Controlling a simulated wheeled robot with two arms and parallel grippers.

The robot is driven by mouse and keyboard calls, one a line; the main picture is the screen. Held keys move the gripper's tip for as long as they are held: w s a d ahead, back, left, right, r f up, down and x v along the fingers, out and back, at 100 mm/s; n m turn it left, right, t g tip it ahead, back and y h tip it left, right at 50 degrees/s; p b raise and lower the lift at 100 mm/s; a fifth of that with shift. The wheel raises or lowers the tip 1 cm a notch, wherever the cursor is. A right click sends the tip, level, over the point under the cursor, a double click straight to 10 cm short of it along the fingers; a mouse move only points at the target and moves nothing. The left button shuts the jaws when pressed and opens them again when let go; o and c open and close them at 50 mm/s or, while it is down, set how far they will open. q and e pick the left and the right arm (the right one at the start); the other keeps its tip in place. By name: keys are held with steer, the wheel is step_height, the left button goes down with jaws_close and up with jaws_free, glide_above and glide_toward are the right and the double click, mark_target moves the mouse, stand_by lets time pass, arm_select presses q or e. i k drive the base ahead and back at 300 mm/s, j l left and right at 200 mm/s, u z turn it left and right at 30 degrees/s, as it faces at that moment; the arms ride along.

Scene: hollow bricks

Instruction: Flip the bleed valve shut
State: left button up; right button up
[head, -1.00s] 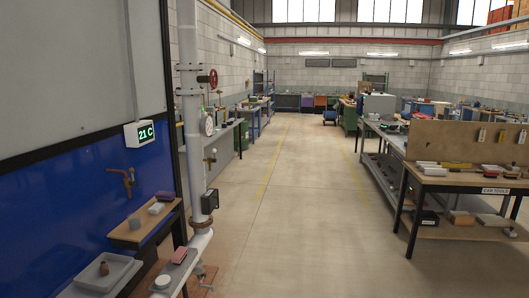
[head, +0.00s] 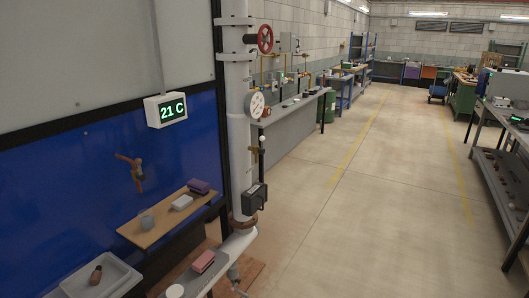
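No valve in view carries a readable name, so I cannot tell which one is the bleed valve. On the grey vertical pipe (head: 238,90), a small brass valve (head: 254,154) sits below the round gauge (head: 257,105); a thin upright lever with a ball end (head: 262,140) stands beside it. A red handwheel (head: 265,38) is higher on the pipe. A small tap (head: 238,291) shows at the bottom, partly cut off. Neither of my grippers is in view.
A dark box (head: 254,197) is on the lower pipe. A display (head: 166,110) reads 21 C. The floor (head: 340,190) to the right is clear up to the benches (head: 505,180).

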mark_target(261, 150)
steer(key=i+z, duration=0.35)
steer(key=i, duration=1.8)
steer(key=j, duration=0.1)
